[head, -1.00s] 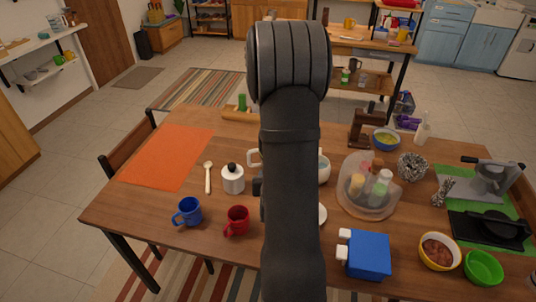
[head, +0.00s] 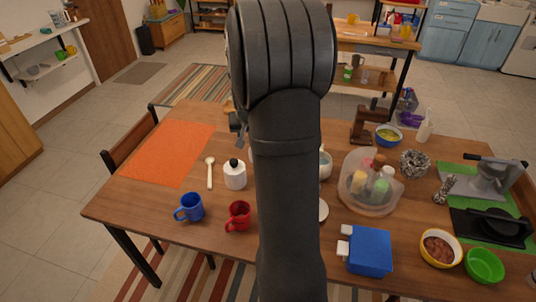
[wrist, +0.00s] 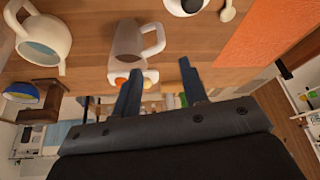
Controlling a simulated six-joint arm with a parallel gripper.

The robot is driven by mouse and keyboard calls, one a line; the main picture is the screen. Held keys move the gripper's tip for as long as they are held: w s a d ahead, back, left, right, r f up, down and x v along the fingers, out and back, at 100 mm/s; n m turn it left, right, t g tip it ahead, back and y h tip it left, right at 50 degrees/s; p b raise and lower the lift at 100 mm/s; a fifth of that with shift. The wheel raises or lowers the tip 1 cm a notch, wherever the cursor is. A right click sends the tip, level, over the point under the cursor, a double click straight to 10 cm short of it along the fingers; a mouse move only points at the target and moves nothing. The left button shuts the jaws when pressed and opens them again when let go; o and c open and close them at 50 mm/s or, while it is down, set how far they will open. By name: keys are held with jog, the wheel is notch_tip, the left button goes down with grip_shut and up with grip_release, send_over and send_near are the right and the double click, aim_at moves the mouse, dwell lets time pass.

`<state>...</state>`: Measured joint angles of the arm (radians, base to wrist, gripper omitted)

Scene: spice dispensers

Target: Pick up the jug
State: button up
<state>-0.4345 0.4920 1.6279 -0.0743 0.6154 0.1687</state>
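A grey jug (wrist: 126,42) with a loop handle on its right stands on the wooden table in the wrist view. In the head view my arm hides it. My gripper (wrist: 160,82) is open and empty, with its two dark fingers apart. In the wrist picture the fingertips are just below the jug and its handle, and I see no contact. How far apart in depth they are is hard to tell. In the head view the fingers are mostly hidden behind my arm.
A white pot (wrist: 50,35) with a handle stands left of the jug in the wrist view. The white lidded jar (head: 235,176), spoon (head: 210,172), blue mug (head: 190,208) and red mug (head: 239,216) stand left of my arm. The orange mat (head: 168,152) is bare.

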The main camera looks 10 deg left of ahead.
jog(key=shift+w+x, duration=0.2)
jog(key=shift+x, duration=4.05)
jog(key=shift+w+x, duration=0.15)
jog(key=shift+x, duration=4.1)
jog(key=shift+a+r, duration=0.2)
grip_shut()
